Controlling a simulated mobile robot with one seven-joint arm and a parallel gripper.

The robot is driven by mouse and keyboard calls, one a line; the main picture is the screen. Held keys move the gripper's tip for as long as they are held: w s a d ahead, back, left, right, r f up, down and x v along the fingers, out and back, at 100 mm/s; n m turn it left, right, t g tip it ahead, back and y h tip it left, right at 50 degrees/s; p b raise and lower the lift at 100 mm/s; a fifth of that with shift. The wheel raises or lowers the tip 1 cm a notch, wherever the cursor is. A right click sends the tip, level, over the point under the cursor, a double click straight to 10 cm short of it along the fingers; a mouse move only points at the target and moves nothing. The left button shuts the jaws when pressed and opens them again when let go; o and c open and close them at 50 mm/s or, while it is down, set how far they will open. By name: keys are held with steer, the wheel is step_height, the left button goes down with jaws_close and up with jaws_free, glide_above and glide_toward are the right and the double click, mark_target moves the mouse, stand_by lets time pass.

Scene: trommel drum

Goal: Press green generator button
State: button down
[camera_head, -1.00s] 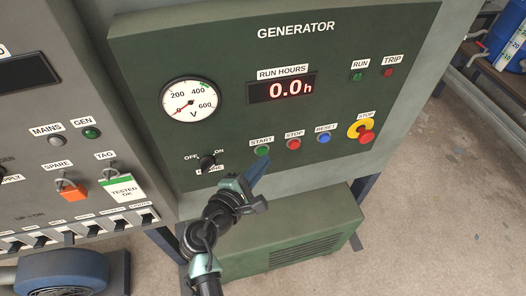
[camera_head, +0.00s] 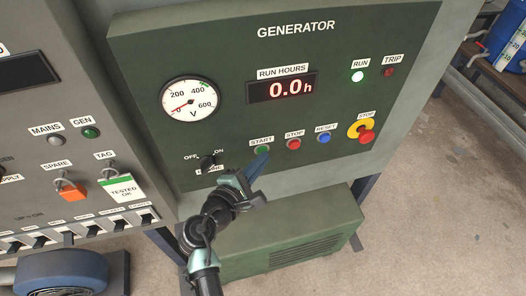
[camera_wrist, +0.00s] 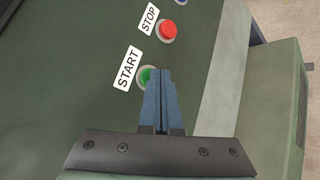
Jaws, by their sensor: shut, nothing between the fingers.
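The green START button (camera_head: 263,150) is on the dark green generator panel (camera_head: 240,120), under its START label. In the wrist view the green button (camera_wrist: 147,76) is partly covered by my fingers. My gripper (camera_head: 262,156) is shut and empty, its blue fingertips at the lower edge of the green button. In the wrist view my gripper (camera_wrist: 160,72) has both fingertips together over the button's right side; I cannot tell whether they touch it. The run hours display (camera_head: 283,89) reads 0.0 h.
Right of START are the red STOP button (camera_head: 293,143), blue RESET button (camera_head: 324,138) and red emergency stop (camera_head: 366,136) on yellow. The OFF/ON engine switch (camera_head: 207,161) is to the left. A grey panel (camera_head: 60,110) stands at left, a green box (camera_head: 290,235) below.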

steer(key=shift+s, duration=0.1)
steer(key=shift+s+d+p, duration=0.2)
steer(key=shift+s+p, duration=0.2)
steer(key=shift+s, duration=0.35)
steer(key=shift+s+d+p, duration=0.2)
steer(key=shift+s+p, duration=0.1)
steer(key=shift+s, duration=0.5)
steer(key=shift+s+d+p, duration=0.25)
steer(key=shift+s+p, duration=0.05)
steer(key=shift+s, duration=0.5)
steer(key=shift+s+d+p, duration=0.2)
steer(key=shift+s+p, duration=0.1)
steer(key=shift+s, duration=0.5)
